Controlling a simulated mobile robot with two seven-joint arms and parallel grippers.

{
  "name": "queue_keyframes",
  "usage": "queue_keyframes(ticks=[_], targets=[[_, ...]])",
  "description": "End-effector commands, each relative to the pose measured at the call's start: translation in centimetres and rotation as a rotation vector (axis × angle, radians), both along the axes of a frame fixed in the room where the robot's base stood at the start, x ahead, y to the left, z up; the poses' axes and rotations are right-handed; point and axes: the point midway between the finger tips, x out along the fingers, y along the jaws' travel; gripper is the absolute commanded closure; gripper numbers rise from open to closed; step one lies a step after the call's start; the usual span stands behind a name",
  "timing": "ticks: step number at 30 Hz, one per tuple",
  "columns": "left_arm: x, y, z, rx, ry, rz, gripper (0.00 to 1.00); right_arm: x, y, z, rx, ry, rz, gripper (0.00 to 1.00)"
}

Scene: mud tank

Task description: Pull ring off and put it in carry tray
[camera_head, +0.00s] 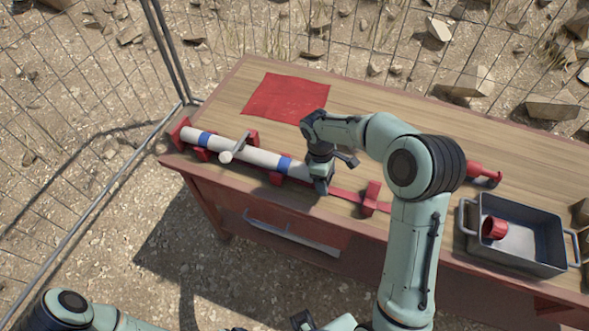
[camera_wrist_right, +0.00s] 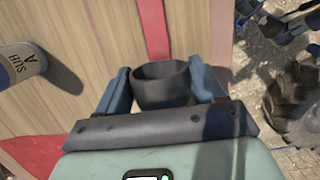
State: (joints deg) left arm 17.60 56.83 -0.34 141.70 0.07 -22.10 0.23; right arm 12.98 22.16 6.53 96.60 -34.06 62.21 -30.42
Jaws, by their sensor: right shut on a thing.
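My right gripper (camera_head: 320,186) is at the near side of the bench, at the right end of a white pipe (camera_head: 262,158). In the right wrist view its blue fingers (camera_wrist_right: 162,88) are shut on a dark grey ring (camera_wrist_right: 162,84). The pipe's blue-banded end (camera_wrist_right: 22,66), marked "SUB A", lies left of the ring with a gap between them. The ring is hidden in the head view. The grey carry tray (camera_head: 470,243) stands at the bench's right, with a red cup-shaped part (camera_head: 495,228) inside. A dark part at the head view's bottom edge may be my left gripper; its jaws are unclear.
The pipe lies in red supports on a red rail (camera_head: 345,193), with a pale T-handle (camera_head: 235,148) across it. A red cloth (camera_head: 287,96) lies at the back. A red tool (camera_head: 484,173) lies behind the tray. A wire fence runs behind the bench.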

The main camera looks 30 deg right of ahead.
Motion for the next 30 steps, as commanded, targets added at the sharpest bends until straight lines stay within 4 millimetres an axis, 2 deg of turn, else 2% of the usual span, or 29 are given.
queue_keyframes(ticks=[14,30], targets=[[0.1,0.0,0.1,0.0,-0.001,0.0,0.06,-0.1,-0.1,0.3,0.001,-0.001,0.0,0.51],[1.9,0.0,3.2,0.0,-0.021,0.0,0.06,0.0,-0.1,4.5,0.001,-0.002,0.001,0.51]])
